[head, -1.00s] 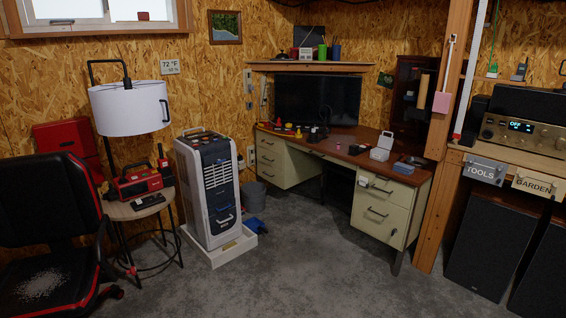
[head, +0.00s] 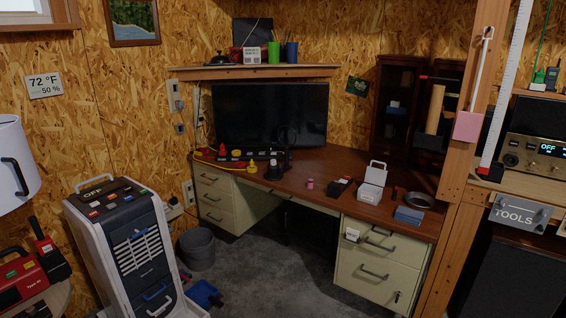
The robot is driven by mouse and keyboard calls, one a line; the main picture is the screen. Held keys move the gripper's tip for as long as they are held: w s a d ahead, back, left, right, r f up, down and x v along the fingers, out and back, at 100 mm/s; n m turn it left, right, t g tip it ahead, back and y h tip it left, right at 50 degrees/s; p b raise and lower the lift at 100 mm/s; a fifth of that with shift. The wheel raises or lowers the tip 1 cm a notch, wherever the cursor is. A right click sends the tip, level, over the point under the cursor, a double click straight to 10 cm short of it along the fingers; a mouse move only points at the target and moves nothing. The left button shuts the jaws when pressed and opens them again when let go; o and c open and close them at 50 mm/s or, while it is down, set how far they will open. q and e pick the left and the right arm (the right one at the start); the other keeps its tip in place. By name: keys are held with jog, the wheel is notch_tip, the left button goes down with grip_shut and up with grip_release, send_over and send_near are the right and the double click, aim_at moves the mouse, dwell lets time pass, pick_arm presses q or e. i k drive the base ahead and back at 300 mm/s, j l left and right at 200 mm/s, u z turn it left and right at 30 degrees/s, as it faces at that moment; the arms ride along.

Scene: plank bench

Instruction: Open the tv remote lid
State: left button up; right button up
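I cannot make out a tv remote or its lid in the head view. A dark screen (head: 270,114) stands at the back of the brown desk (head: 300,184). A small dark box with a red part (head: 340,187) lies on the desk, too small to identify. Neither of my grippers is in view.
A tall white and black cooler unit (head: 130,240) stands at the left front, a grey bin (head: 198,250) behind it. A red radio (head: 20,280) sits at the lower left edge. A white open-lidded box (head: 371,181) is on the desk.

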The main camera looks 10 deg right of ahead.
aim_at(334, 186)
jog(key=i+j+z, duration=0.15)
jog(key=i+z, duration=0.3)
jog(key=i+j+z, duration=0.25)
jog(key=z, duration=0.25)
jog(key=i+j+z, duration=0.7)
jog(key=j+z, duration=0.25)
